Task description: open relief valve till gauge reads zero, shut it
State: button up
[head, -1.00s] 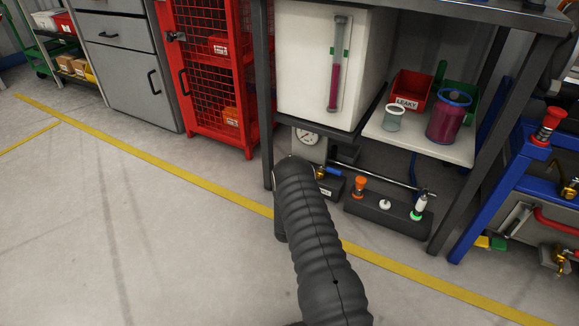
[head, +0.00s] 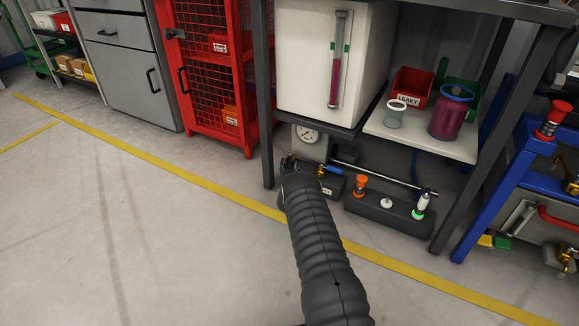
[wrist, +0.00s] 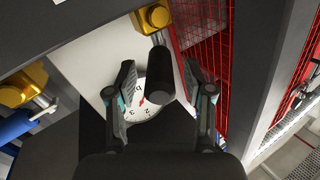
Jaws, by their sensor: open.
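The round white gauge (head: 306,134) sits on a pale panel under the bench. It shows in the wrist view (wrist: 147,112) with a red needle, partly hidden by a black handle; its reading is too small to tell. That black cylindrical handle (wrist: 162,75) extends from a brass fitting (wrist: 152,17) and appears between my fingers in the picture. A blue-handled valve (head: 333,170) with a brass body is right of my gripper; its blue handle (wrist: 14,126) is at the left in the wrist view. I cannot tell which is the relief valve. My gripper (head: 288,162) is open, and no contact is visible.
The bench leg (head: 266,120) and red mesh cabinet (head: 205,75) stand left of the gauge. A black block (head: 360,210) with orange, white and green-based fittings is at right. A shelf (head: 420,135) with jars and bins overhangs it. The floor in front is clear.

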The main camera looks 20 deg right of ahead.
jog(key=shift+w+d, duration=0.15)
jog(key=shift+w, duration=0.1)
jog(key=shift+c, duration=0.2)
grip_shut()
jog(key=shift+d, duration=0.1)
